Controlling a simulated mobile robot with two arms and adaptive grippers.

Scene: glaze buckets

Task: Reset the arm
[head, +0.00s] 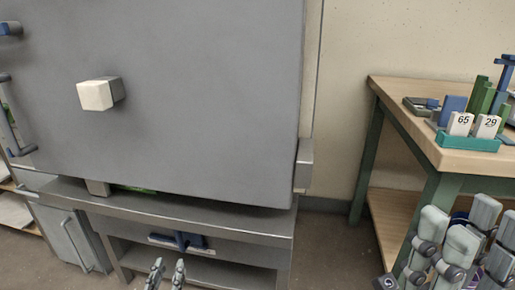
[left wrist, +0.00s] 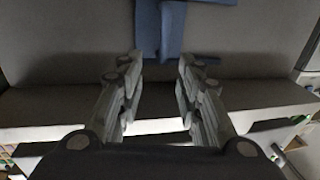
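My left gripper (head: 167,268) shows at the bottom of the head view, in front of the metal stand. Its two grey fingers are apart. In the left wrist view the left gripper (left wrist: 158,62) is open with no object held, and a blue piece (left wrist: 172,28) shows beyond the fingertips. In the head view a blue piece (head: 182,241) sits at the stand's front, just above the left gripper. My right gripper (head: 468,225) is large and near at the lower right, in front of the wooden table.
A big grey cabinet (head: 200,130) with a white knob (head: 98,94) stands on a metal stand (head: 250,228). A wooden table (head: 400,100) at right holds a teal holder (head: 468,142) with cards 65 and 29, and blue and green blocks. Floor shows between stand and table.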

